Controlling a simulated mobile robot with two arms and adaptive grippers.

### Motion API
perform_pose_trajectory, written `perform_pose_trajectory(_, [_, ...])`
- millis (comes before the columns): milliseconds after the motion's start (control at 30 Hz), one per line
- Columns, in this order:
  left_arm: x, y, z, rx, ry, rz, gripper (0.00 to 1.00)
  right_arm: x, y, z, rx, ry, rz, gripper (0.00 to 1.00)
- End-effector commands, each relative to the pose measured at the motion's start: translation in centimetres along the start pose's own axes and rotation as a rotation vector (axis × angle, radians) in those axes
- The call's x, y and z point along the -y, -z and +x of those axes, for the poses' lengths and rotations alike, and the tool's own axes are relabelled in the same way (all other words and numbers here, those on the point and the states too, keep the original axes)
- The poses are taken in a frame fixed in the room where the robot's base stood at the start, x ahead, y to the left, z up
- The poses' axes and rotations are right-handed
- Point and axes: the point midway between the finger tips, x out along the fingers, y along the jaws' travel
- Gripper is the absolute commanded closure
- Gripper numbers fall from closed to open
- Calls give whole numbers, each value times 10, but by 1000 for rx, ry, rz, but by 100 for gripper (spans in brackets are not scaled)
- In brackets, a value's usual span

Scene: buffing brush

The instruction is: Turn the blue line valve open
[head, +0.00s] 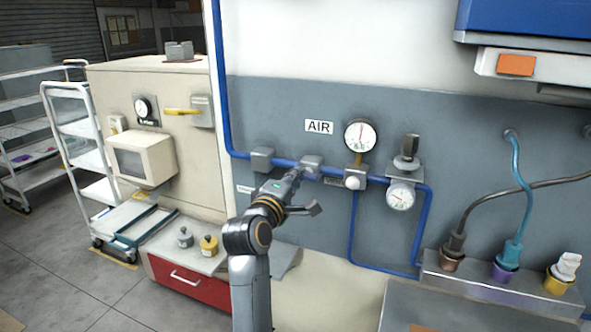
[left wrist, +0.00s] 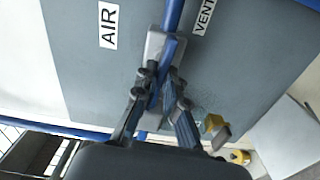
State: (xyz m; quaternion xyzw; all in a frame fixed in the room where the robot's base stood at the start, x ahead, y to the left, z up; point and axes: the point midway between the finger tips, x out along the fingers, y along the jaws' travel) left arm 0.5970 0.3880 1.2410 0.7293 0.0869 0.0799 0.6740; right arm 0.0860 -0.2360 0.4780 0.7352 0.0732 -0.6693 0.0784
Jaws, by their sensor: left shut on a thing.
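The blue line (head: 232,120) runs down the wall, then to the right under the AIR sign (head: 319,127). A grey valve body (head: 311,163) sits on it, below that sign. My left gripper (head: 297,172) is at the valve, its fingertips partly hidden by its own body in the head view. In the left wrist view, the fingers (left wrist: 160,90) are closed on the blue valve lever (left wrist: 170,57), in front of the grey valve body (left wrist: 154,46). The lever lies slightly slanted to the blue pipe (left wrist: 173,12). My right gripper is not in view.
A pressure gauge (head: 360,135) and a regulator with a second gauge (head: 400,196) are right of the valve. A beige cabinet (head: 185,85) and red drawer (head: 190,283) stand left. Blue and dark hoses (head: 521,170) plug into a block (head: 490,283) at right.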

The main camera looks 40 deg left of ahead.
Motion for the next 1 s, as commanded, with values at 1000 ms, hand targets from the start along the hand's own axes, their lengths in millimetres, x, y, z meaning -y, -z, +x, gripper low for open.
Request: perform_pose_trajectory(1000, [0,-1,0,2,-4,-96,67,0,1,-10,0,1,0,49])
